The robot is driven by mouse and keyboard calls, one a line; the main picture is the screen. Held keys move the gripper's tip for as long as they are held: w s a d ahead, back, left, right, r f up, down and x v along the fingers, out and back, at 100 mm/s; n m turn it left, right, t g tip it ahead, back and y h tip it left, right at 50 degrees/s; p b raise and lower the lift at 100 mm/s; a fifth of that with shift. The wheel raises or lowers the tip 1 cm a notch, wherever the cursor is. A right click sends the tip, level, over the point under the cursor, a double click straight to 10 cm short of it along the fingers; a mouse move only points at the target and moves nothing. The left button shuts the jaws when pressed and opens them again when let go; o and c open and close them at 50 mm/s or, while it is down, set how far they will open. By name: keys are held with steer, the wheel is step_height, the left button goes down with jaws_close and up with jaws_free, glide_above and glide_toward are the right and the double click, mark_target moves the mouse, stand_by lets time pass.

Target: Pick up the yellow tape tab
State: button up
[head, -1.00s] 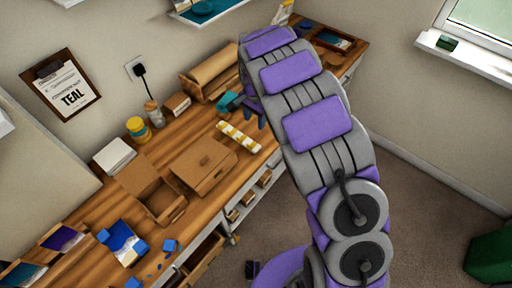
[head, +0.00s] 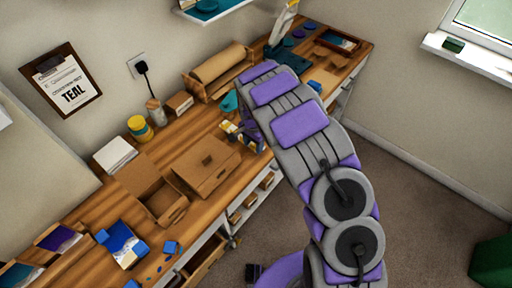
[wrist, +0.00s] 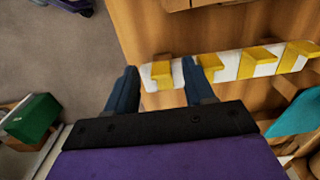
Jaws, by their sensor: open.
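A white strip (wrist: 228,72) with several raised yellow tape tabs lies along the wooden bench near its front edge. One yellow tape tab (wrist: 161,71), at the strip's left end in the wrist view, sits between my fingertips. My gripper (wrist: 160,68) is open, with one dark blue finger on each side of that tab. I cannot tell whether either finger touches it. In the head view my gripper (head: 249,136) is low over the strip's right part, and only the strip's left end (head: 228,127) shows clearly; the rest is hidden.
A teal object (head: 229,101) stands just behind the strip. A cardboard box (head: 207,165) with a lid is to the left, beside an open box (head: 151,188). A roll of brown paper (head: 222,63) lies at the back. Drawers are below the bench front.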

steer(key=shift+a+f, duration=0.35)
steer(key=shift+a, duration=0.45)
steer(key=shift+d+r, duration=0.2)
steer(key=shift+d, duration=0.95)
steer(key=c, duration=0.6)
steer(key=shift+a, duration=0.25)
steer(key=c, duration=0.3)
steer(key=shift+a, duration=0.5)
